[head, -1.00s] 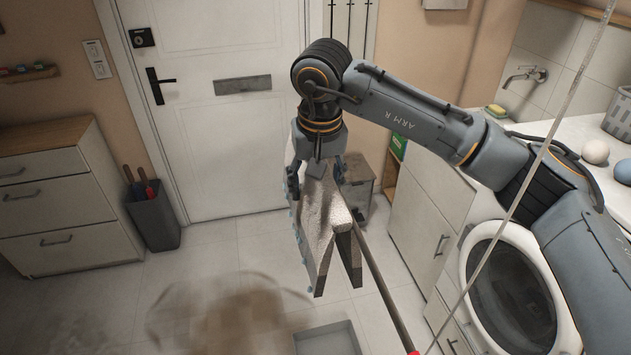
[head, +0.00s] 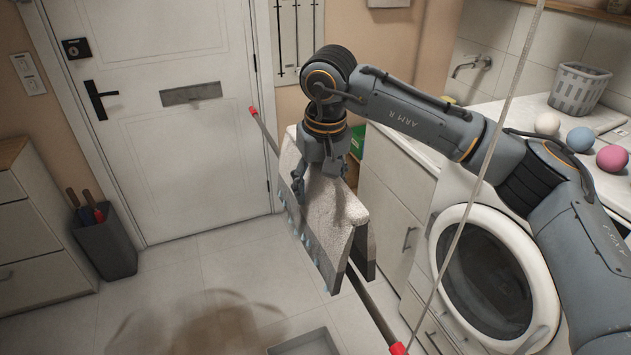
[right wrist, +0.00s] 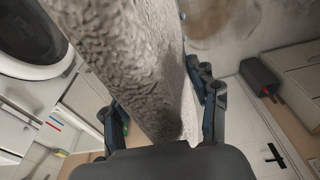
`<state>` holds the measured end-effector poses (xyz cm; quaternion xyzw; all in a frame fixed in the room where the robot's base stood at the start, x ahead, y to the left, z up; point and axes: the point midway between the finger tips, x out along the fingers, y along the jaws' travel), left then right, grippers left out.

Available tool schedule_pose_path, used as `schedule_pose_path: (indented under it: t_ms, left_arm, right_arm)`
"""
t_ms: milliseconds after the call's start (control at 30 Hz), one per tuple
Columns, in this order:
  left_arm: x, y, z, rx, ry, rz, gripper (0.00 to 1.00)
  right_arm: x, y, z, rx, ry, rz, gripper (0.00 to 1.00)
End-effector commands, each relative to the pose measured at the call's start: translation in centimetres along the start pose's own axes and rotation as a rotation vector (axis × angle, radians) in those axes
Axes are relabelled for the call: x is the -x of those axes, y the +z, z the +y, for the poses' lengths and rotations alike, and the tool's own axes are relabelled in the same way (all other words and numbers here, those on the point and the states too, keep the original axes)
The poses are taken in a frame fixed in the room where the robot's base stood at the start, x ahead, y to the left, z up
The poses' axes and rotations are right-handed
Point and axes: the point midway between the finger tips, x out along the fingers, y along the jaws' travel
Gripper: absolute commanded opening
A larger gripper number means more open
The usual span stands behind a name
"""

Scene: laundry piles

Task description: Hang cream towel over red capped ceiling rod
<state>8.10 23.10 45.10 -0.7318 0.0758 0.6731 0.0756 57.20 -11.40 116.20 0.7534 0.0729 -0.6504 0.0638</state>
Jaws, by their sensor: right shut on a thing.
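The cream towel (head: 336,222) hangs folded like a tent, with two flaps pointing down. My right gripper (head: 318,186) is shut on its top fold. In the right wrist view the towel (right wrist: 135,65) runs between the fingers of my right gripper (right wrist: 160,115). The rod (head: 374,308) with red caps (head: 253,111) slants behind and below the towel. It comes out near the lower gap between the flaps; its middle is hidden by the towel. I cannot tell whether the towel touches the rod. My left gripper is not in view.
A thin cord (head: 487,160) runs down to the rod's near red cap (head: 398,348). The washing machine (head: 440,270) and a counter with several balls (head: 580,139) and a basket (head: 580,88) stand at right. A grey bin (head: 104,240) stands by the door. A grey tray (head: 305,342) lies on the floor.

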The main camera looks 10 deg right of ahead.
Motion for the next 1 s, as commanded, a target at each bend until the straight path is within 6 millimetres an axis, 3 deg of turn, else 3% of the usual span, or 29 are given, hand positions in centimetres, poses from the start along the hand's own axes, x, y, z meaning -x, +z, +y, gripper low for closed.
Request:
schedule_pose_path:
  t_ms: [33, 500, 733, 1000]
  left_arm:
    - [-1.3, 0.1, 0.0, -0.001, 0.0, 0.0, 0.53]
    - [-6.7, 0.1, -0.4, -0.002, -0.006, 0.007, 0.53]
    - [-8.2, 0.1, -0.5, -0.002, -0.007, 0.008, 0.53]
    - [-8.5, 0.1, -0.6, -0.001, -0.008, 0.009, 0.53]
  right_arm:
    - [-1.4, 0.2, 0.0, -0.001, 0.0, 0.001, 0.13]
    - [-8.6, 1.2, 0.0, -0.002, -0.001, 0.001, 0.13]
    - [-10.7, 1.5, 0.0, -0.002, -0.001, 0.002, 0.13]
    - [-11.1, 1.6, 0.0, -0.002, -0.001, 0.002, 0.13]
